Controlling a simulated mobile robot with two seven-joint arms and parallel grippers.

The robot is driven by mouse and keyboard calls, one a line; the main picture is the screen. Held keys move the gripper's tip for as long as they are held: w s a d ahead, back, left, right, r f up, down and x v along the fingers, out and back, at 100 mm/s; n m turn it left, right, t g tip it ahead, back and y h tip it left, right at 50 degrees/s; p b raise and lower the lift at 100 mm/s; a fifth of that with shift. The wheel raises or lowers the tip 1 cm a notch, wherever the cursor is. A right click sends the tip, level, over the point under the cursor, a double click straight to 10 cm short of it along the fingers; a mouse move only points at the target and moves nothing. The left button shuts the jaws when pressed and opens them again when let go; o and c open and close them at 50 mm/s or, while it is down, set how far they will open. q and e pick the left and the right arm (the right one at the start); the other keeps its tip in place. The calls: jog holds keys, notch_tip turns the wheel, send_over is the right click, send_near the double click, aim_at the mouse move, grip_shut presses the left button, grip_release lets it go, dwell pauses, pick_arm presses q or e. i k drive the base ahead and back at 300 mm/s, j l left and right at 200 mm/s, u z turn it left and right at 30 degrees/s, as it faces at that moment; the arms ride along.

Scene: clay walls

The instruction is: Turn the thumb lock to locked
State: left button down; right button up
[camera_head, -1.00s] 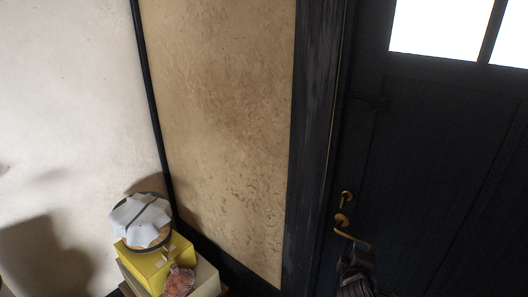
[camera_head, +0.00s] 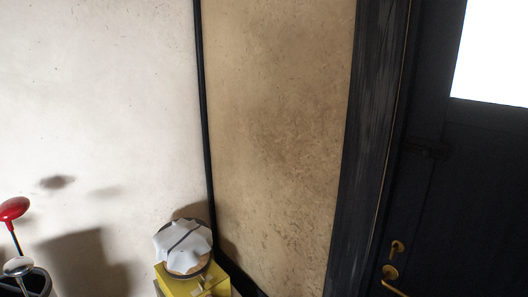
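The brass thumb lock (camera_head: 397,247) sits on the dark door near its left edge, at the lower right of the head view. Just below it is the brass door handle (camera_head: 390,272), whose lever runs down to the right and is cut by the bottom edge. The lock is small, and I cannot tell which way its thumb piece is turned. Neither of my grippers shows in this view.
A dark door frame (camera_head: 366,150) stands left of the door (camera_head: 470,200). A yellow box (camera_head: 181,287) with a white-covered round container (camera_head: 184,246) on it stands by the wall. A red-headed item (camera_head: 14,208) and a dark bin (camera_head: 38,283) are at the lower left.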

aim_at(394, 249)
jog(key=z, duration=1.75)
jog(key=i+l, duration=0.2)
jog(key=l, duration=0.15)
jog(key=i+l+u, duration=0.1)
jog(key=l, duration=0.2)
jog(key=i+l+u, duration=0.1)
jog(key=u, duration=1.15)
